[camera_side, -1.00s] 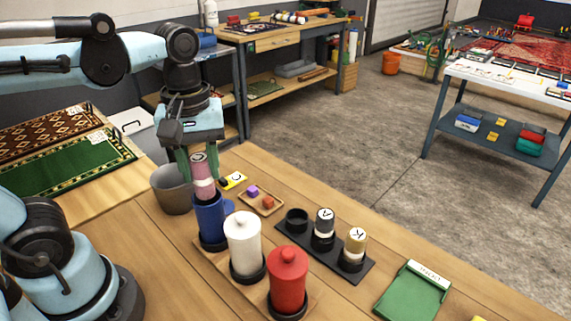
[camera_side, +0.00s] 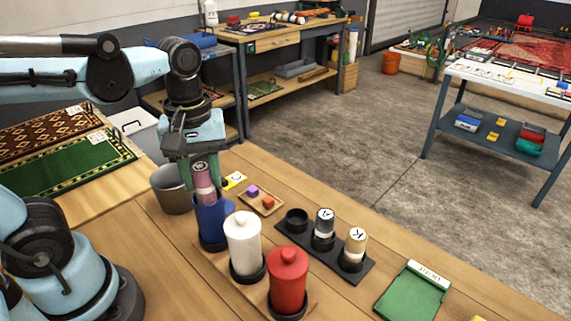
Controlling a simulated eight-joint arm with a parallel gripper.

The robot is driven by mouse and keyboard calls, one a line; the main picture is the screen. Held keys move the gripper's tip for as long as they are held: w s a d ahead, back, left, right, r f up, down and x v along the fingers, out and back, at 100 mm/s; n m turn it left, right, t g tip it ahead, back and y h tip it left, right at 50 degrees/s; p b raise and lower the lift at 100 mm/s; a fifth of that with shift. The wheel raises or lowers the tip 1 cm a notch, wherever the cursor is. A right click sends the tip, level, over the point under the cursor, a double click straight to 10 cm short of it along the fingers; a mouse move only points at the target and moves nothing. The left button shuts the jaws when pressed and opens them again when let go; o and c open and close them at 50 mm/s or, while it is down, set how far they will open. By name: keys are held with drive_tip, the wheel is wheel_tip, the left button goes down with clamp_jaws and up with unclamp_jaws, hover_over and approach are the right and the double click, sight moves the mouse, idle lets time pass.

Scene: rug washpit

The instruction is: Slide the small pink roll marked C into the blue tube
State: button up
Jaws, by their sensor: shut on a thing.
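The small pink roll (camera_side: 203,183) stands upright in my gripper (camera_side: 201,172), whose two fingers are shut on its sides near the top. A dark mark shows on the roll's pale top end, too small to read. The blue tube (camera_side: 212,228) stands upright in a dark ring on a wooden board, directly below the roll. The roll's lower end is at the tube's mouth and looks to be a little inside it; the tube's near wall hides how far.
A white lidded jar (camera_side: 243,245) and a red one (camera_side: 288,282) stand beside the tube. A grey bucket (camera_side: 171,190) is close behind left. A black rack (camera_side: 325,250) holds two rolls marked A and K beside an empty socket. A small tray (camera_side: 260,200) holds blocks.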

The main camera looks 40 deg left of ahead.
drive_tip(key=shift+f, duration=0.15)
drive_tip(key=shift+f, duration=0.35)
drive_tip(key=shift+f, duration=0.6)
idle(0.4)
drive_tip(key=o, duration=1.1)
drive_tip(key=shift+r, duration=3)
